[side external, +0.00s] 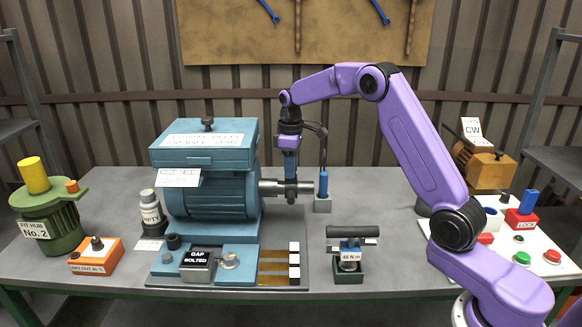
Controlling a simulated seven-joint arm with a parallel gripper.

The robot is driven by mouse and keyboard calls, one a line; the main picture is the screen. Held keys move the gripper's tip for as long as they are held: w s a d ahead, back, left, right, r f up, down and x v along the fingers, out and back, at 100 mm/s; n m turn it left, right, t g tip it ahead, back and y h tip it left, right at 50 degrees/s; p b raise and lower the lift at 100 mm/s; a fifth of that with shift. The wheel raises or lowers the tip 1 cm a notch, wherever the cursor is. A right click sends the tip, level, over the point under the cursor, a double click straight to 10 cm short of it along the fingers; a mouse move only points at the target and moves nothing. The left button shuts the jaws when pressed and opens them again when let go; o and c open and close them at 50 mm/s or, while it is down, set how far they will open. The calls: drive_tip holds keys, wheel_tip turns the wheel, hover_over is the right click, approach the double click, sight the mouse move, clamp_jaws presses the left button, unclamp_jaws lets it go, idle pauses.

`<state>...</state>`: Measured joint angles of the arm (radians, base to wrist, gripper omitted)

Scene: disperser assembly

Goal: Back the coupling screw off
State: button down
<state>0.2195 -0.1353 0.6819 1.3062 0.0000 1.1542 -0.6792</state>
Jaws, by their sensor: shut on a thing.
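The coupling (291,188) is a grey metal cylinder on the shaft (268,187) at the right end of the blue motor (212,190). My gripper (290,150) points straight down above the coupling. It is shut on a slim blue tool (291,165), whose lower end reaches the top of the coupling. The coupling screw cannot be made out; the tool's end covers that spot. Whether the tip sits in the screw cannot be told.
A blue-handled piece (323,184) stands in a grey holder just right of the coupling. A torque tool (350,250) marked in N m stands in front. A green hub unit (50,215) is at left. A white button panel (500,240) is at right.

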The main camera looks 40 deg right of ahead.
idle(0.5)
drive_tip(key=c, duration=0.9)
unclamp_jaws()
drive_tip(key=shift+r, duration=0.1)
wheel_tip(320, 180, up, 17)
drive_tip(key=shift+r, duration=0.15)
